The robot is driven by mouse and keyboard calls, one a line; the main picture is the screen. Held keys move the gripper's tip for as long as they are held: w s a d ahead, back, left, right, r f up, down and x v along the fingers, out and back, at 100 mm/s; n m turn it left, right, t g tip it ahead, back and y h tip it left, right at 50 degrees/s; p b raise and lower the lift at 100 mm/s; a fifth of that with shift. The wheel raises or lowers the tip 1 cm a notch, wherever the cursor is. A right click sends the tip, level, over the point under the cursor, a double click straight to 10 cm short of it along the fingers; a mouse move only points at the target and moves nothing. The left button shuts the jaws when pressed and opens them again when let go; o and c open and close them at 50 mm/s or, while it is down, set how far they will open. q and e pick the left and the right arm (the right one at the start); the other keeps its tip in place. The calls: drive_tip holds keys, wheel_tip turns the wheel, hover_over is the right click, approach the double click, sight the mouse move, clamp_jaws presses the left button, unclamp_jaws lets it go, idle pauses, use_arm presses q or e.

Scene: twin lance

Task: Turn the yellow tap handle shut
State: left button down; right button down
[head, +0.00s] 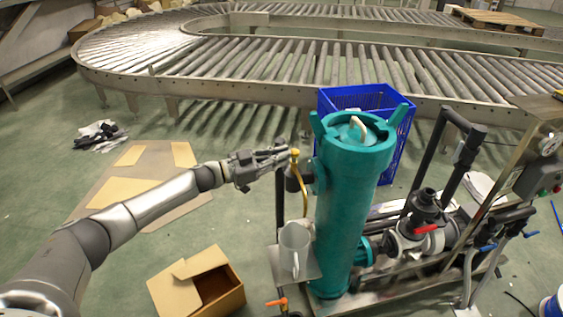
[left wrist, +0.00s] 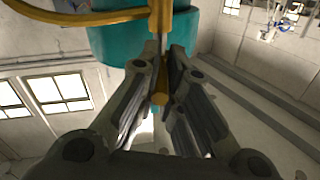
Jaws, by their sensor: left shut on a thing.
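The teal upright filter tank (head: 345,200) stands right of centre in the head view, with the yellow tap (head: 295,156) on its left side. A thin curved yellow piece runs down from the tap. My left gripper (head: 284,156) reaches in from the left at tap height. In the left wrist view, the fingers of my left gripper (left wrist: 160,95) are closed around the yellow handle (left wrist: 160,99), whose end shows between them. The teal tank (left wrist: 115,40) is behind. The fingers partly hide the handle. My right gripper is not in view.
A grey-white jug (head: 294,248) stands on a small plate below the tap. An open cardboard box (head: 197,283) lies on the floor. A blue crate (head: 398,140) is behind the tank, pipes with a red-handled valve (head: 426,229) to its right. A roller conveyor (head: 330,65) crosses the back.

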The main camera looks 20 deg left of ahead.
use_arm(q)
drive_tip(key=shift+w+a+f+m+g+h+b, duration=0.15)
drive_tip(key=shift+m+g+h+b, duration=0.15)
drive_tip(key=shift+m+g+h, duration=0.15)
drive_tip(key=c, duration=1.6)
unclamp_jaws()
drive_tip(key=shift+c, duration=0.2)
drive_tip(key=shift+o, duration=0.7)
drive_tip(key=shift+s+a+f, duration=0.15)
drive_tip(key=shift+s+a, duration=0.05)
drive_tip(key=v, duration=1.1)
drive_tip(key=shift+r, duration=0.25)
drive_tip(key=shift+s+a+r, duration=0.1)
drive_tip(key=shift+s+a, duration=0.1)
